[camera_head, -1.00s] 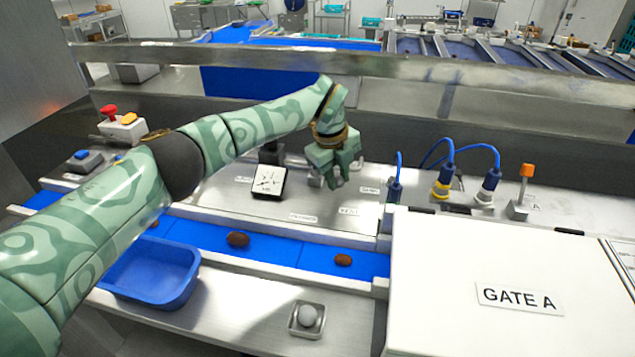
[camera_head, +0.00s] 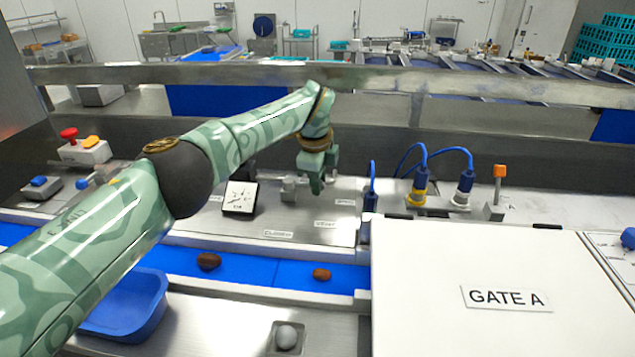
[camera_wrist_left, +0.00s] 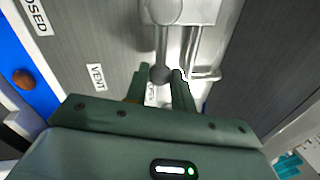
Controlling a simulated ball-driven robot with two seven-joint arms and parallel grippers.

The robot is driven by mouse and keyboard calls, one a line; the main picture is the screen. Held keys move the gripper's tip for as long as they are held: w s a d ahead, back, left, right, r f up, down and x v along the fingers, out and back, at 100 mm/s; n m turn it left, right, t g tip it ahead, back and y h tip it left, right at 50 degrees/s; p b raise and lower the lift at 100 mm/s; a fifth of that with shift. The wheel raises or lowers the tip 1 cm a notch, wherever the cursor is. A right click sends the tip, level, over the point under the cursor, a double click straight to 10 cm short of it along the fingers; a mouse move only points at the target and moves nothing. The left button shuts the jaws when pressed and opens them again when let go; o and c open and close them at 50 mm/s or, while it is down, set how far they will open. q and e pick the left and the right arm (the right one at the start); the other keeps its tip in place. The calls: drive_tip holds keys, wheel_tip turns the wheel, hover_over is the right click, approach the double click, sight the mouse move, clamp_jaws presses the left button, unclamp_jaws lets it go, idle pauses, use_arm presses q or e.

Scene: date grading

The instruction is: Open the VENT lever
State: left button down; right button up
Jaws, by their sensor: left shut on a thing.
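The VENT lever is a metal rod with a dark round knob (camera_wrist_left: 161,74), below a bright metal block (camera_wrist_left: 185,11) in the left wrist view. My left gripper (camera_wrist_left: 163,76) is shut on the lever at its knob, one finger on each side. In the head view, my left gripper (camera_head: 317,186) points down over the steel panel, behind the VENT label (camera_head: 325,224); the lever's knob is hidden there. The VENT label also shows in the left wrist view (camera_wrist_left: 96,77). A label between the fingers is partly covered and unreadable. My right gripper is not in view.
A square dial gauge (camera_head: 240,197) stands left of the gripper. Blue-cabled plugs (camera_head: 417,187) and an orange-topped switch (camera_head: 499,172) are to the right. A white GATE A cover (camera_head: 430,260) fills the front right. Brown dates (camera_head: 208,261) lie on the blue belt (camera_head: 262,272).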

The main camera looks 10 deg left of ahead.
use_arm(q)
drive_tip(key=shift+r, duration=0.15)
drive_tip(key=c, duration=1.3)
unclamp_jaws()
drive_tip(key=shift+o, duration=0.6)
drive_tip(key=s+r, duration=0.3)
drive_tip(key=r, duration=1.2)
drive_tip(key=shift+a+r+b, duration=0.15)
drive_tip(key=shift+r+b, duration=0.25)
drive_tip(key=shift+b, duration=0.05)
